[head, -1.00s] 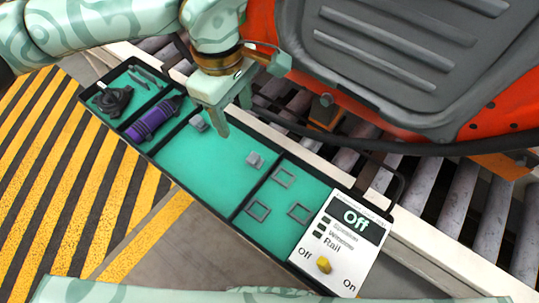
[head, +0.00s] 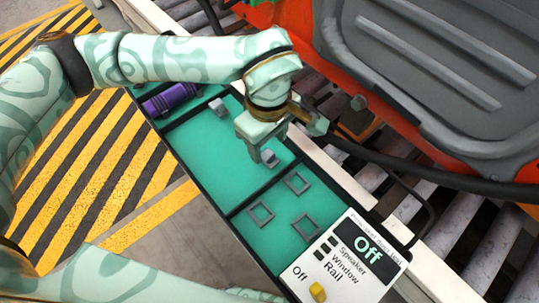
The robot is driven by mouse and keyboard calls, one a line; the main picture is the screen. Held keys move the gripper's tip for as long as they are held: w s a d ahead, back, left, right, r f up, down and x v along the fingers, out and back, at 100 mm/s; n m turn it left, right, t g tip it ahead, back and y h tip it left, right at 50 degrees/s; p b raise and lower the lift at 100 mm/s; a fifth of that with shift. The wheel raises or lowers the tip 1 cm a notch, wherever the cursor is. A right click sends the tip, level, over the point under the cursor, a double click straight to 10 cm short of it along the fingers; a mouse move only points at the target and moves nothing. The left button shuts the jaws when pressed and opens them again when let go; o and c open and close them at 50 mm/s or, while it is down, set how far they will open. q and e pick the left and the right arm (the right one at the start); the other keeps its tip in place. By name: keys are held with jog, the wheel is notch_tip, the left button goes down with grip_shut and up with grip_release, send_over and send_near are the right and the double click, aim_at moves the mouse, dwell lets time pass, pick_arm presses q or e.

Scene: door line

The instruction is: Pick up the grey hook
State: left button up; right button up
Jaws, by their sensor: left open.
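The grey hook (head: 269,160) appears to be the small, upright grey piece on the green tray floor (head: 215,150), beside the divider. A second small grey piece (head: 217,107) lies farther up the same compartment; its exact shape is too small to tell. My left gripper (head: 272,143) is open and empty, pointing down at the hook. One finger is just left of the hook and partly covers it in the picture; I cannot tell if they touch. My right gripper is out of view.
Three grey square frames, one of them here (head: 260,214), lie in the compartment below. A purple cylinder (head: 171,98) lies in the upper one. A switch panel (head: 355,258) reading Off stands at the tray's end. An orange and grey machine part (head: 430,80) and a dark cable (head: 430,184) are close right.

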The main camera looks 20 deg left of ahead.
aim_at(267, 154)
pick_arm(q)
jog(key=f, duration=0.1)
jog(key=f+b, duration=0.1)
jog(key=f, duration=0.1)
jog(key=shift+a+f, duration=0.25)
jog(key=shift+f, duration=0.15)
jog(key=shift+r, duration=0.15)
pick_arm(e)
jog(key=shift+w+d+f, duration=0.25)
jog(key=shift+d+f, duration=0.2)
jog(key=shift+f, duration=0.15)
pick_arm(q)
grip_shut()
